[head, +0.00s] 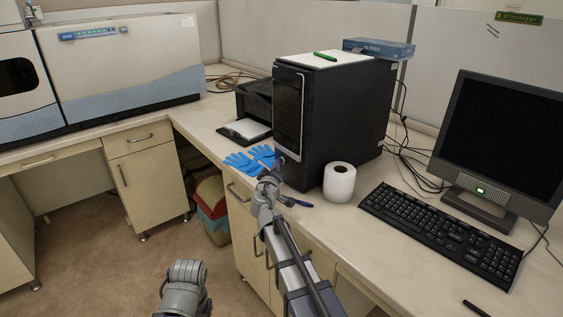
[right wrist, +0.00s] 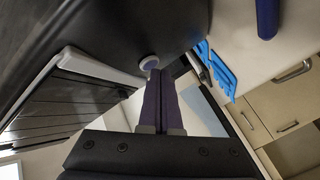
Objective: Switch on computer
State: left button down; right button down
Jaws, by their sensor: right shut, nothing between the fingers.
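The black computer tower (head: 345,115) stands upright on the desk, its narrow front panel (head: 288,105) facing left. In the right wrist view, a small round silver button (right wrist: 149,61) sits on the tower's dark face (right wrist: 120,25). My right gripper (head: 278,160) is shut and empty at the lower front of the tower. In the right wrist view its fingertips (right wrist: 158,75) are right at the button; I cannot tell whether they touch it. My left gripper is not in view.
Blue gloves (head: 250,159) lie left of the tower. A white paper roll (head: 339,183) and a blue-handled tool (head: 299,202) are near its front. The keyboard (head: 440,232) lies to the right. A black printer (head: 254,103) stands behind, with cabinets (head: 147,183) at left.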

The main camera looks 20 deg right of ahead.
jog(key=shift+w+d, duration=0.1)
jog(key=shift+d, duration=0.25)
dwell(0.6)
jog(key=shift+a, duration=0.1)
jog(key=shift+s+a, duration=0.25)
jog(key=shift+a, duration=0.4)
jog(key=a, duration=0.1)
jog(key=s+a, duration=0.1)
jog(key=a, duration=0.2)
jog(key=shift+s+a, duration=0.25)
jog(key=shift+a, duration=0.15)
dwell(0.7)
